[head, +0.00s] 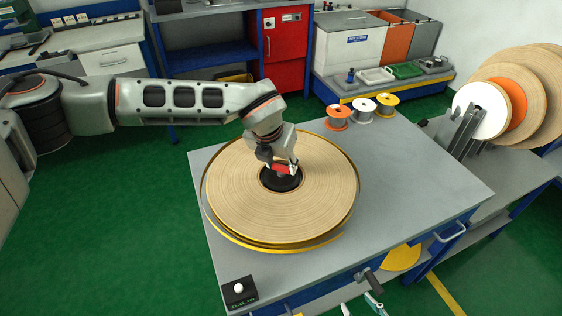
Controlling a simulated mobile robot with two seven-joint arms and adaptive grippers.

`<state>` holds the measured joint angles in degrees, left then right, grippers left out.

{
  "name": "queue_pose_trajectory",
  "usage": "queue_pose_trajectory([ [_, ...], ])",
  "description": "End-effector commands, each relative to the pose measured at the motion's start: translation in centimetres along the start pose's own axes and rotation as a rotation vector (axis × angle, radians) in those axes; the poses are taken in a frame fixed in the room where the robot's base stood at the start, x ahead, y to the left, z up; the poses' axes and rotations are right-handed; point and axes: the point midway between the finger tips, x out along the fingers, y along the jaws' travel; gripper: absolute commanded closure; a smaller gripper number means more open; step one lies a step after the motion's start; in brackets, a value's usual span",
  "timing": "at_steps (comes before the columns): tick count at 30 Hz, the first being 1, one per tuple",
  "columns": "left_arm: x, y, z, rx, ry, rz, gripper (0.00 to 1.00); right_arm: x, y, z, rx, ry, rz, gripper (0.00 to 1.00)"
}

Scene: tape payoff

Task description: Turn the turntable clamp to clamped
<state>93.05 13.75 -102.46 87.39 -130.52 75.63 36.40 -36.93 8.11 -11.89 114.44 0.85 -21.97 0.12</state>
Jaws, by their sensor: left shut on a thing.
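The turntable (214,222) lies on the grey bench with a wide tan tape roll (236,195) flat on it. The clamp (281,184) is a dark round hub in the middle of the roll, with a red part (283,169) on top. My left gripper (284,166) reaches in from the left, over the hub. It is shut on the red part of the clamp. The gripper hides part of the clamp, and I cannot tell its setting.
Three small spools, orange (338,117), white (363,107) and yellow (387,103), stand at the bench's back edge. A black box with a white knob (239,288) sits at the front left corner. Large rolls (530,85) stand at right. The bench right of the turntable is clear.

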Motion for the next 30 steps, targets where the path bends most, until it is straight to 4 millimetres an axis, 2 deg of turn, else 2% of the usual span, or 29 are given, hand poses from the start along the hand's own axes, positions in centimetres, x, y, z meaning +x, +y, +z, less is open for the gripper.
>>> queue_pose_trajectory([
  [18,0.15,0.40,0.04,0.510,0.002,-0.215,0.83,0.22,0.20,-0.10,0.003,0.002,0.003,0.60],
  [30,0.16,0.44,0.10,0.701,0.002,-0.292,0.83,0.31,0.45,-0.57,-0.002,0.012,0.008,0.60],
])
